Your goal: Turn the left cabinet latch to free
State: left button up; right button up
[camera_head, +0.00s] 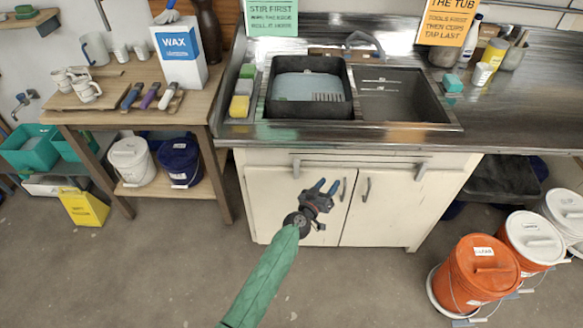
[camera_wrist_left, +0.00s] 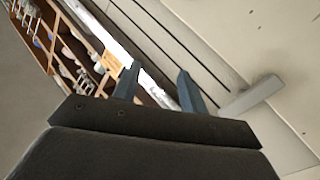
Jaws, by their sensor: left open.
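The left cabinet latch (camera_head: 296,168) is a small grey bar, upright, at the top of the cream cabinet's left door (camera_head: 270,205). My left gripper (camera_head: 327,184) is in front of the doors, to the right of and a little below this latch in the head view. Its two blue-grey fingers are apart with nothing between them. In the left wrist view the open fingers (camera_wrist_left: 158,70) show near the pale cabinet face. A grey bar (camera_wrist_left: 252,97) stands out from that face beside the right finger, apparently a latch. My right gripper is out of view.
A second latch (camera_head: 421,172) is at the top right of the cabinet. Two door handles (camera_head: 366,189) sit near the centre seam. A steel sink counter (camera_head: 400,135) overhangs the doors. Orange (camera_head: 476,270) and white buckets stand at right; the floor in front is clear.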

pick_arm(q)
jog(key=w+a+f+n+t+y, duration=0.2)
jog(key=a+y, duration=0.2)
jog(key=a, duration=0.1)
jog(key=t+y, duration=0.1)
jog(key=y, duration=0.5)
send_near(296, 168)
jog(key=w, duration=0.9)
jog(key=shift+w+r+p, duration=0.2)
jog(key=shift+w+p, duration=0.05)
jog(key=shift+p, duration=0.1)
jog(key=shift+w, duration=0.6)
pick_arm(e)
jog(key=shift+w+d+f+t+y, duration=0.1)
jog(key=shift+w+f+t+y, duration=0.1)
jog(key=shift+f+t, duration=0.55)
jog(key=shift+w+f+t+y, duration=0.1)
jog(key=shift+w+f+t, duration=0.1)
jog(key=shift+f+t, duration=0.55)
pick_arm(q)
grip_shut()
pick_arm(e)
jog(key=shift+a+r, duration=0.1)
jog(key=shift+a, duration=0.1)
